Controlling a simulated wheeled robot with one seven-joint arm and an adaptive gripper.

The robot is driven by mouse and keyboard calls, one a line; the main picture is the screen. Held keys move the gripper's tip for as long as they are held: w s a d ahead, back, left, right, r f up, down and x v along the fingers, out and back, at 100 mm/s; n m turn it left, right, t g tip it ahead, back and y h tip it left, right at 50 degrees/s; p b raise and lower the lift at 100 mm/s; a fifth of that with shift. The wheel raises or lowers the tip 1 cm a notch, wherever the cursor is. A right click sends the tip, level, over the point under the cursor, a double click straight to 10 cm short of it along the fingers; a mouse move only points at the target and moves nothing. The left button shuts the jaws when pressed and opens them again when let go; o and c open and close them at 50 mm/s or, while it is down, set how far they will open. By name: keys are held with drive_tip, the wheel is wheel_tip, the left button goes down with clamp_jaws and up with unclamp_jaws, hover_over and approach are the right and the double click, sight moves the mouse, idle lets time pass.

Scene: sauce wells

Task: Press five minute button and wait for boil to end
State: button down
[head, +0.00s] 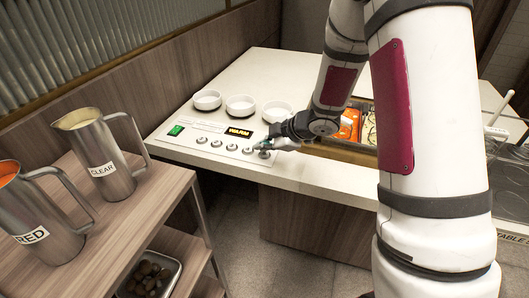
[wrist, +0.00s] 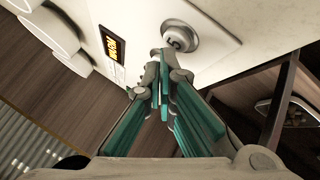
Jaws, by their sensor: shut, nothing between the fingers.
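The control panel has a row of several round metal buttons, a green switch (head: 176,130) and a lit display reading WARM (head: 239,132). The display also shows in the wrist view (wrist: 113,44). The five minute button (wrist: 180,42), marked with what looks like a 5, is at the right end of the row; it also shows in the head view (head: 265,154). My gripper (wrist: 162,68) is shut and empty, its fingertips right beside this button in the wrist view. I cannot tell whether they touch it. In the head view my gripper (head: 264,146) is partly hidden against the panel.
Three white bowls (head: 240,105) stand behind the panel. A pan with red and pale sauce wells (head: 348,124) lies right, partly behind my arm. A CLEAR pitcher (head: 103,150) and RED pitcher (head: 45,215) stand on a wooden shelf (head: 150,225) at left.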

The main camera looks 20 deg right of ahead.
sight(264, 154)
drive_tip(key=shift+f, duration=0.2)
idle(0.4)
drive_tip(key=shift+f, duration=0.3)
drive_tip(key=shift+r, duration=0.2)
drive_tip(key=shift+r+p, duration=0.3)
drive_tip(key=shift+p, duration=0.1)
drive_tip(key=shift+r, duration=0.1)
wheel_tip(264, 154, up, 6)
drive_tip(key=p, duration=0.6)
drive_tip(key=shift+p, duration=0.4)
idle(0.5)
